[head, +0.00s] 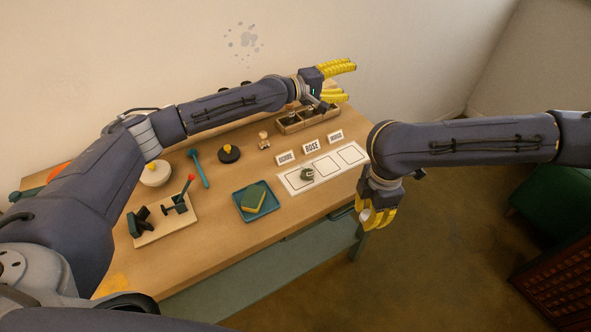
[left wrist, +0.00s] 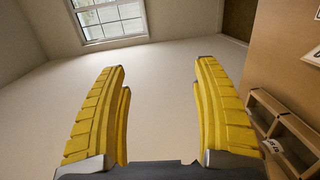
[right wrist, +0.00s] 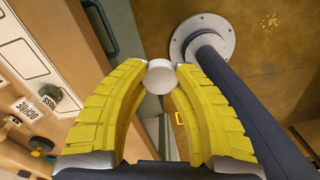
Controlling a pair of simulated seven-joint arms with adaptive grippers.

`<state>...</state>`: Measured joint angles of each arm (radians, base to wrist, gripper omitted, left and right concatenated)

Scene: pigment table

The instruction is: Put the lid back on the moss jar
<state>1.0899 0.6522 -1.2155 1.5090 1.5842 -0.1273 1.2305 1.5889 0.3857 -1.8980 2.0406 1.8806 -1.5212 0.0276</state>
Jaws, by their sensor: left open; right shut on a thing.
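A small jar (head: 307,175) stands on the white mat (head: 325,168), in the left square. In the right wrist view this jar (right wrist: 54,94) shows green at its top, with no lid visible on it. My right gripper (head: 376,218) is shut on a pale round lid, beyond the table's right front edge. The lid (right wrist: 160,76) sits between the fingertips in the right wrist view. My left gripper (head: 340,82) is open and empty over the far side of the table, above and right of the wooden box; its fingers (left wrist: 160,100) are wide apart.
The wooden compartment box (head: 308,120) holds small jars. Name cards (head: 311,147) stand behind the mat. A blue tray (head: 256,202) with a sponge, a black-lidded item (head: 229,154), a white bowl (head: 155,173) and a board with a red-knobbed device (head: 163,220) lie farther left.

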